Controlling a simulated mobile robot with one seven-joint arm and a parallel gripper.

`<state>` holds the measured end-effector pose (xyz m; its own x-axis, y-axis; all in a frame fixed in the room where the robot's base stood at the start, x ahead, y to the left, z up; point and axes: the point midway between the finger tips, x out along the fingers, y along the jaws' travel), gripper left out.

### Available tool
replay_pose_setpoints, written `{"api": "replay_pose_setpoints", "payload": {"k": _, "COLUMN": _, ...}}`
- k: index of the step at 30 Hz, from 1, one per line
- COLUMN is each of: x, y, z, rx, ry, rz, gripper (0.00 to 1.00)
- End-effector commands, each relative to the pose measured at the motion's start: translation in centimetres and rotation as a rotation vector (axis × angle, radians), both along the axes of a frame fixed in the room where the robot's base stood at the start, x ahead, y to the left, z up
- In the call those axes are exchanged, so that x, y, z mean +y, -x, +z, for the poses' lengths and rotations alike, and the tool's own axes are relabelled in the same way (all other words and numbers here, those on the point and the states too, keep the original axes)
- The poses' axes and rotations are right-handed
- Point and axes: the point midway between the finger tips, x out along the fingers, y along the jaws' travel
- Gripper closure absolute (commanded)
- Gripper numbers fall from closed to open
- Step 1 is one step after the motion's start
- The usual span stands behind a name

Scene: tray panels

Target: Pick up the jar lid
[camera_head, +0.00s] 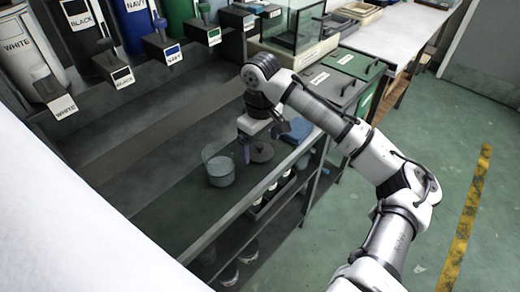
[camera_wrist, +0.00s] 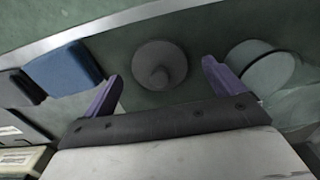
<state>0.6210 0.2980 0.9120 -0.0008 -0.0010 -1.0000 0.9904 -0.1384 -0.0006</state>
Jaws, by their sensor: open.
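The jar lid is a dark grey disc with a round knob; it lies on the counter in the head view (camera_head: 264,153) and at the upper middle of the wrist view (camera_wrist: 160,52). My gripper (camera_head: 261,145) is above the lid, its purple fingers apart and empty. In the wrist view my gripper (camera_wrist: 160,80) has the lid ahead of and between its fingertips, with no visible contact. A clear round jar (camera_head: 221,172) with pale contents stands left of the lid; it shows at the right of the wrist view (camera_wrist: 266,70).
A blue folded item (camera_head: 298,130) lies right of the lid, near grey and green lidded bins (camera_head: 335,85). Labelled dispensers (camera_head: 135,22) line the back. The counter's front edge (camera_head: 235,212) is close to the lid. The counter left of the jar is clear.

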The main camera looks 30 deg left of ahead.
Motion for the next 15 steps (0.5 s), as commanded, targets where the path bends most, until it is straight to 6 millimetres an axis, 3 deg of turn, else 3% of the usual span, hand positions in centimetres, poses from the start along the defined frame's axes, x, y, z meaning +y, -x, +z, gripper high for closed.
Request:
{"api": "replay_pose_setpoints", "payload": {"k": 5, "x": 0.0, "y": -0.1, "z": -1.7, "rx": 0.000, "ry": 0.000, "rz": 0.000, "gripper": 0.06}}
{"api": "replay_pose_setpoints", "payload": {"k": 12, "x": 0.0, "y": -0.1, "z": -2.0, "rx": -0.001, "ry": -0.001, "rz": 0.000, "gripper": 0.06}}
{"api": "replay_pose_setpoints", "payload": {"k": 15, "x": 0.0, "y": -0.1, "z": -2.0, "rx": -0.001, "ry": -0.001, "rz": 0.000, "gripper": 0.19}}
